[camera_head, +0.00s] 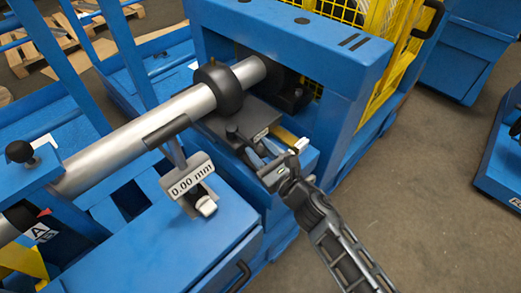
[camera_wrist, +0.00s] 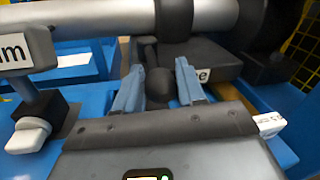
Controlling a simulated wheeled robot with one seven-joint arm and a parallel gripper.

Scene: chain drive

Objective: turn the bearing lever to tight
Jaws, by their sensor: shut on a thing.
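The bearing lever (camera_head: 232,131) has a dark round knob and stands by the black bearing block under the steel shaft. In the wrist view the lever's knob (camera_wrist: 160,90) sits between the two blue-grey fingers. My gripper (camera_head: 250,151) reaches in from the lower right and is shut on the lever; its fingers also show in the wrist view (camera_wrist: 159,80). A white label (camera_wrist: 204,75) beside the right finger is mostly covered; only a final "e" reads. The label (camera_head: 261,135) is too small to read in the head view.
The steel shaft (camera_head: 190,103) with a black collar (camera_head: 219,90) runs just above my gripper. A gauge sign reading "0.00 mm" (camera_head: 188,181) stands close on the left. A blue frame (camera_head: 300,40) rises behind. Open floor (camera_head: 440,190) lies to the right.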

